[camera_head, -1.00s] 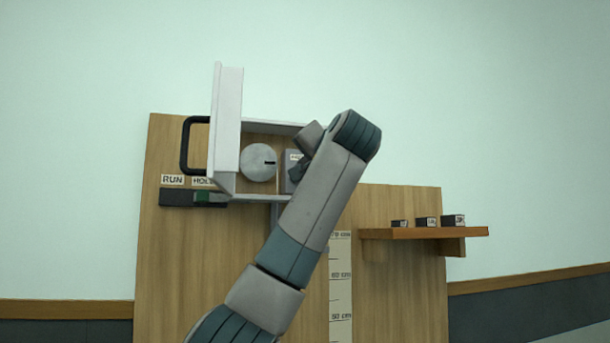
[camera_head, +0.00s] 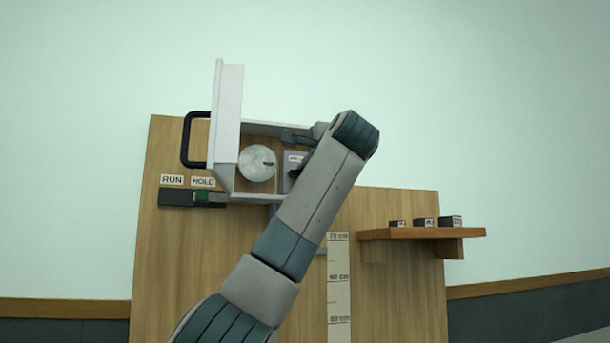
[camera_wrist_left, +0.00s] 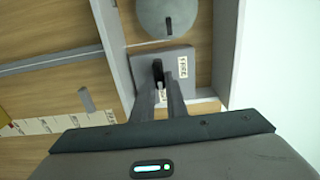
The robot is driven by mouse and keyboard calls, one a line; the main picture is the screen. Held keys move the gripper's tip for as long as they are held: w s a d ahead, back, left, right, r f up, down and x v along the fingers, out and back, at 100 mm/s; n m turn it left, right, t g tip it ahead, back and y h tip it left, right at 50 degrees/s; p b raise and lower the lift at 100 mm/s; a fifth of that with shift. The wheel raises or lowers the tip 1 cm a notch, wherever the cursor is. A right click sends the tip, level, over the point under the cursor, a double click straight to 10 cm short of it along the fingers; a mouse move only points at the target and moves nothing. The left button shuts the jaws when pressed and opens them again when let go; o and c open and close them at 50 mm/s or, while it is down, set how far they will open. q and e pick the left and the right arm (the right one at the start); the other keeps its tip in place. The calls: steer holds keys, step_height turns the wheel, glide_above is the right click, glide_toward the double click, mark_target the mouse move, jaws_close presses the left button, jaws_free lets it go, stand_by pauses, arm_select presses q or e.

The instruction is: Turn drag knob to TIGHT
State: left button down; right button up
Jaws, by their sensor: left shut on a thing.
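The drag knob (camera_wrist_left: 158,72) is a small black knob on a grey plate (camera_wrist_left: 180,58) inside an open white box. In the left wrist view a label that seems to read FREE (camera_wrist_left: 184,67) is beside it; another label below it is partly covered by the fingers and unreadable. My left gripper (camera_wrist_left: 164,92) is shut on the drag knob. In the head view the same plate (camera_head: 291,157) shows just left of my forearm, which hides its right part. Which mark the knob points to I cannot tell. My right gripper is not in view.
A round grey disc (camera_head: 257,163) with a dark slot sits left of the plate. RUN and HOLD labels mark a slider (camera_head: 203,197) below. A shelf (camera_head: 405,234) holds small blocks at right.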

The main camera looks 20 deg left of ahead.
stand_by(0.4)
arm_select(q)
steer(key=c, duration=1.8)
jaws_free()
steer(key=shift+d, duration=0.1)
steer(key=shift+o, duration=0.2)
steer(key=b+v, duration=0.8)
steer(key=v, duration=0.9)
steer(key=shift+d, duration=0.2)
steer(key=shift+s+f, duration=0.1)
